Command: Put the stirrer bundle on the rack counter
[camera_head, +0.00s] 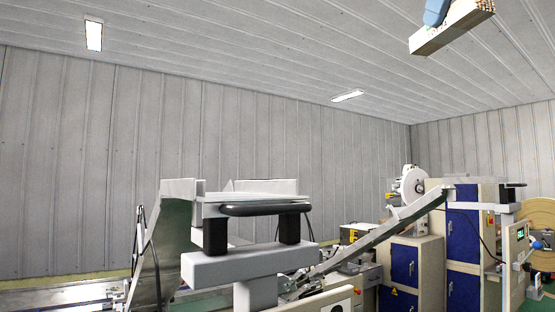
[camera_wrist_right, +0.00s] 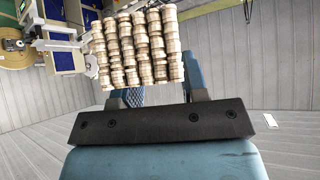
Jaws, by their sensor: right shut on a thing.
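The stirrer bundle (camera_head: 455,27) is a pale, long block of many sticks, held high at the top right of the head view. My right gripper (camera_head: 436,12) shows there as a blue finger against the bundle; the rest is cut off by the frame edge. In the right wrist view, the round stick ends of the bundle (camera_wrist_right: 137,48) fill the space in front of my right gripper (camera_wrist_right: 150,92), which is shut on it. I cannot tell for sure which surface is the rack counter. My left gripper is not in view.
A machine with a flat top (camera_head: 255,197) on black posts stands at the centre. A sloping conveyor (camera_head: 385,232) rises to the right, beside blue-doored cabinets (camera_head: 404,264). A yellow reel (camera_head: 538,212) is at the far right. The air around the bundle looks clear.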

